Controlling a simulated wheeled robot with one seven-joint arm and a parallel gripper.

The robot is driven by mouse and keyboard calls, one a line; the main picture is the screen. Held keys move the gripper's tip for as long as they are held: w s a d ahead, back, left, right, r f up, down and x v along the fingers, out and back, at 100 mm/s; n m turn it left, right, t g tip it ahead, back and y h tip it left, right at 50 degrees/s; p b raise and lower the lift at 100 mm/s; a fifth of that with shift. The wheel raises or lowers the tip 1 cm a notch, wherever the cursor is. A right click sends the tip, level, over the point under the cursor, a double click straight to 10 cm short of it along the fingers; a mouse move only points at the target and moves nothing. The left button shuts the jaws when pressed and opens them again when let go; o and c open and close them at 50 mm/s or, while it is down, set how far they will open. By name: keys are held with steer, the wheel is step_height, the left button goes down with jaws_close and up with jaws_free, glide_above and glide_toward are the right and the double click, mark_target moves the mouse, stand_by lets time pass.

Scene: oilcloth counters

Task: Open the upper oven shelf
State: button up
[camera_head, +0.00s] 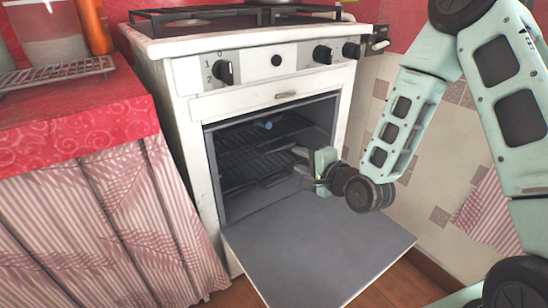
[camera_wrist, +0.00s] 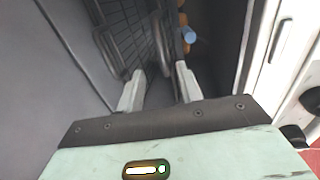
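The white oven (camera_head: 182,100) stands with its door (camera_head: 315,250) folded down flat. Inside are dark wire shelves; the upper oven shelf (camera_head: 250,155) lies within the cavity, above a lower rack (camera_head: 268,181). My gripper (camera_head: 303,160) is at the right side of the oven opening, above the door, pointing inward. In the wrist view its two pale fingers (camera_wrist: 160,69) are apart with nothing clearly between them. A looped front wire of a shelf (camera_wrist: 160,38) lies just ahead of the fingertips, and another loop (camera_wrist: 106,52) is further left. I cannot tell whether the fingers touch a wire.
A small blue cylinder (camera_head: 264,124) shows at the back of the cavity. A red-covered counter (camera_head: 70,125) with a striped curtain stands left. Stove knobs (camera_head: 322,54) project above the opening. A tiled wall (camera_head: 440,170) is right.

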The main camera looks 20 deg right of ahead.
mark_target(279, 150)
steer(key=b+x, duration=0.3)
steer(key=x, duration=0.9)
steer(key=shift+w+a+b, duration=0.1)
steer(key=shift+w+b, duration=0.2)
steer(key=shift+w, duration=0.05)
steer(key=c, duration=0.6)
steer(key=shift+s+f, duration=0.1)
steer(key=shift+f, duration=0.05)
jaws_close()
